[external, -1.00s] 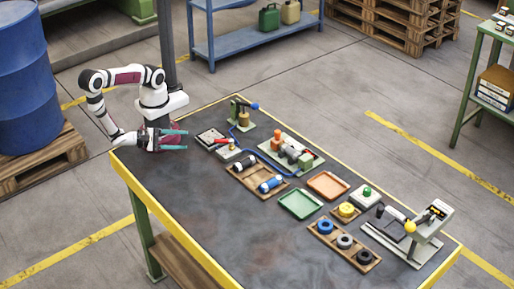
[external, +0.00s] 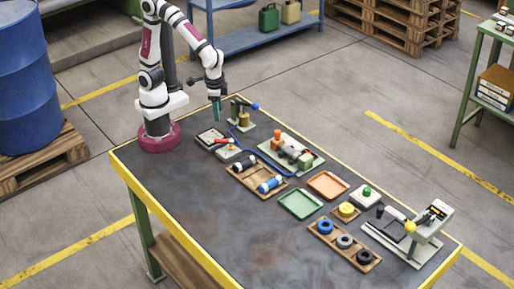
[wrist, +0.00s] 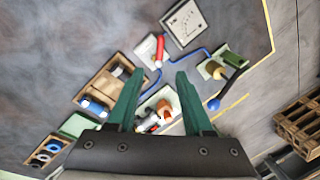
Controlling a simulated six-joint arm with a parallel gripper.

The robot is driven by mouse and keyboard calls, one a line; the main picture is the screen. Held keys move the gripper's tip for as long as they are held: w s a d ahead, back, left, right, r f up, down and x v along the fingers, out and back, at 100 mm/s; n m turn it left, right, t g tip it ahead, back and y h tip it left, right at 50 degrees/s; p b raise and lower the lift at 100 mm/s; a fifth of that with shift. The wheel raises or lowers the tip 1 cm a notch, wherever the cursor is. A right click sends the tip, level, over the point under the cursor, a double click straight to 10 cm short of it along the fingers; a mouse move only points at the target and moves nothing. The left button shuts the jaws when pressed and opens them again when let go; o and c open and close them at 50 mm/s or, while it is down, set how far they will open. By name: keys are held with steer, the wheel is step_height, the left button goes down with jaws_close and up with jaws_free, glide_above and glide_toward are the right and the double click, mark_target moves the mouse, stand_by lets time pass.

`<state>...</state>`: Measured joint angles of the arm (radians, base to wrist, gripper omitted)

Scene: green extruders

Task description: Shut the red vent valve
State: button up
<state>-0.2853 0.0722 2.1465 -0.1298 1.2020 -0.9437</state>
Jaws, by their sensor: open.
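The red vent valve (external: 225,141) is a red lever on a small pale block near the back left of the bench. In the wrist view its red handle (wrist: 159,48) lies across the pale block, beyond my fingertips and between them. My gripper (external: 216,112) hangs above the back edge of the bench, fingers down, a little behind and above the valve and apart from it. In the wrist view my gripper (wrist: 158,74) shows two green fingers spread wide with nothing between them. Whether the valve is open or shut is too small to tell.
A square panel (wrist: 187,24) lies beside the valve. A green fixture with a blue-knobbed lever (external: 254,106) stands close by my gripper. A blue hose (external: 268,161) runs to the extruder unit (external: 291,150). A wooden tray (external: 237,177) holds cylinders. The front left bench is clear.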

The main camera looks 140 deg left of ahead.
mark_target(222, 140)
steer(key=f, duration=0.4)
steer(key=s+a+f, duration=0.1)
steer(key=f, duration=0.4)
steer(key=s+a+f, duration=0.1)
steer(key=f, duration=0.3)
steer(key=shift+f, duration=0.3)
jaws_close()
